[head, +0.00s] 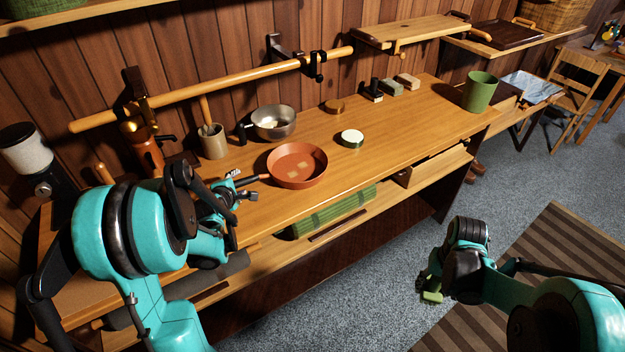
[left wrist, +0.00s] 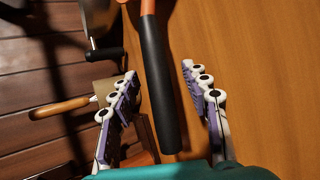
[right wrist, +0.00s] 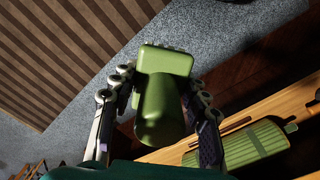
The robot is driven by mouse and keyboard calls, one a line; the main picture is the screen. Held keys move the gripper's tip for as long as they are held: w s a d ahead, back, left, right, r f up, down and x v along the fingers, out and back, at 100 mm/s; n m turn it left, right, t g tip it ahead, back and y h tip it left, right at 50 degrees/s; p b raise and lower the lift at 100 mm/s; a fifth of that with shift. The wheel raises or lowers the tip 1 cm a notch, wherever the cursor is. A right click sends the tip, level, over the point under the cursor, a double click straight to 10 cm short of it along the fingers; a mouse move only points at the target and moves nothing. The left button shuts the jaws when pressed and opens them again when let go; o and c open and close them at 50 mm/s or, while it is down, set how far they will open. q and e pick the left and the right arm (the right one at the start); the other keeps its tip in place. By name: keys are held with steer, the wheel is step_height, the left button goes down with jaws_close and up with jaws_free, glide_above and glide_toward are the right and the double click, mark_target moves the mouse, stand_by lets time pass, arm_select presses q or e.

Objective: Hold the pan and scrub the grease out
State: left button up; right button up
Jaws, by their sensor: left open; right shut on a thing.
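An orange-brown pan (head: 297,165) sits on the wooden counter with a few pale patches inside it. Its dark handle points left toward my left gripper (head: 236,191). In the left wrist view the black pan handle (left wrist: 157,85) lies between the two spread fingers of my left gripper (left wrist: 160,95), which is open. My right gripper (head: 433,284) is off the counter, above the floor at the lower right. In the right wrist view my right gripper (right wrist: 160,100) is shut on a green scrubber (right wrist: 163,95) with a rounded handle and blocky head.
A metal saucepan (head: 273,123), a utensil crock (head: 213,141) and a white-topped round tin (head: 352,138) stand near the pan. A green cup (head: 479,91) is at the counter's right end. A green ribbed item (head: 333,209) lies on the shelf below.

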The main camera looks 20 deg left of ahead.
arm_select(q)
jaws_close()
stand_by(1.4)
